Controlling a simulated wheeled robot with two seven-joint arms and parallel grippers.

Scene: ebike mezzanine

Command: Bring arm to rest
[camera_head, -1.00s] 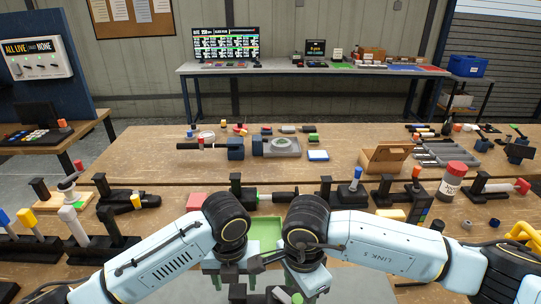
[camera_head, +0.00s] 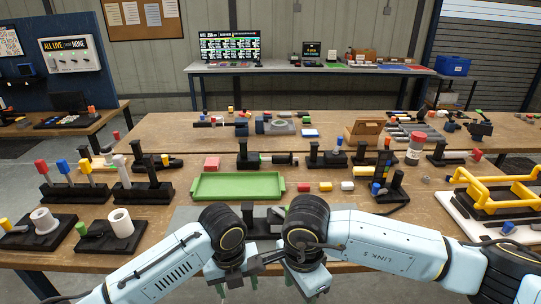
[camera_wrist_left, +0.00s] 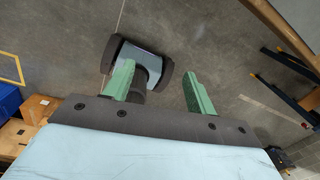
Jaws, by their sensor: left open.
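My left arm comes in from the left in the head view, and its gripper (camera_head: 236,284) points down at the near edge of the bench. In the left wrist view its two green fingers (camera_wrist_left: 157,75) stand apart with nothing held between them. Grey floor and a dark-and-grey part, seemingly of my own base, show beyond them. My right arm comes in from the right, with its gripper (camera_head: 308,286) close beside the left one, also pointing down. Its fingers are partly hidden by its own wrist, so their opening is unclear.
A wooden bench (camera_head: 150,214) spans the front. On it lie an empty green tray (camera_head: 238,186), black peg stands (camera_head: 73,190) at left, and a yellow-handled frame (camera_head: 500,190) at right. A red-capped jar (camera_head: 414,150) stands behind. Floor is open below the grippers.

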